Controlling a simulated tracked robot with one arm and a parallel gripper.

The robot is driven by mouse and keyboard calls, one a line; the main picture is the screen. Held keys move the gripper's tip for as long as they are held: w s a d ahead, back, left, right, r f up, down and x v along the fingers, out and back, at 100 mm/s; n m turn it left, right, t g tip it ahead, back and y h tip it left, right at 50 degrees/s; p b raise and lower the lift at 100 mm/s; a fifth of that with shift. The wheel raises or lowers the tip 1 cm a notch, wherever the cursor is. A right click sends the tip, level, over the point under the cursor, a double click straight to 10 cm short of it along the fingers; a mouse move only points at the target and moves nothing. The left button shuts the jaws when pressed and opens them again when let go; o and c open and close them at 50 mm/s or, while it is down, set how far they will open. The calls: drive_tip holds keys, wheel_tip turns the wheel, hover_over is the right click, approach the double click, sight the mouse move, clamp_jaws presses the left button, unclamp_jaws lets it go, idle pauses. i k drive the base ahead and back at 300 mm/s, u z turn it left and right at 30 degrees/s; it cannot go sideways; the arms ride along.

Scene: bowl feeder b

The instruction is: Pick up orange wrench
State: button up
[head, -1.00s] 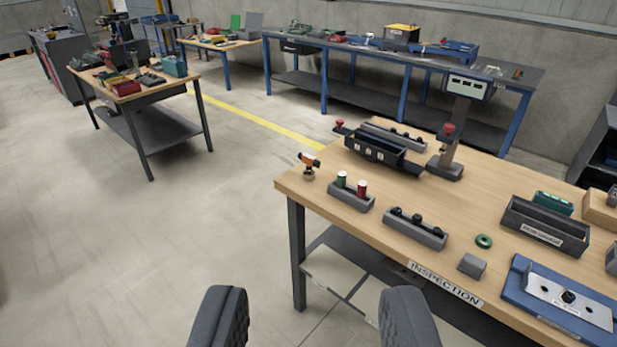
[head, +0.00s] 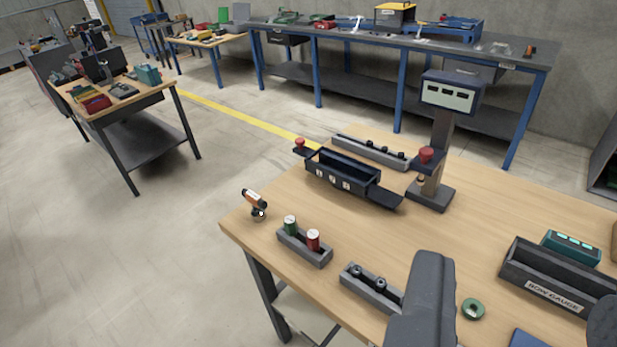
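I cannot make out an orange wrench for certain in this view. A small orange and black tool-like item (head: 255,201) stands on a small base at the left corner of the wooden inspection table (head: 420,235). A tiny orange item (head: 529,50) is at the right end of the far blue bench; its shape is too small to tell. My gripper (head: 518,305) is at the lower right, with its two dark fingers wide apart and nothing held. Its left finger covers part of the table's near side; its right finger is cut by the frame edge.
The table carries a holder with green and red cylinders (head: 305,245), a grey block with black knobs (head: 371,287), a dark bin (head: 342,177), a gauge on a post (head: 450,93), a green ring (head: 472,308) and a bow gauge box (head: 545,280). Open floor (head: 120,270) lies left.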

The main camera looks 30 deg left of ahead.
sight(258, 213)
drive_tip(key=u, duration=0.3)
drive_tip(key=i, duration=1.35)
drive_tip(key=u, duration=0.75)
drive_tip(key=k, duration=0.7)
drive_tip(key=u, duration=0.2)
drive_tip(key=i, duration=0.75)
drive_tip(key=z, duration=0.1)
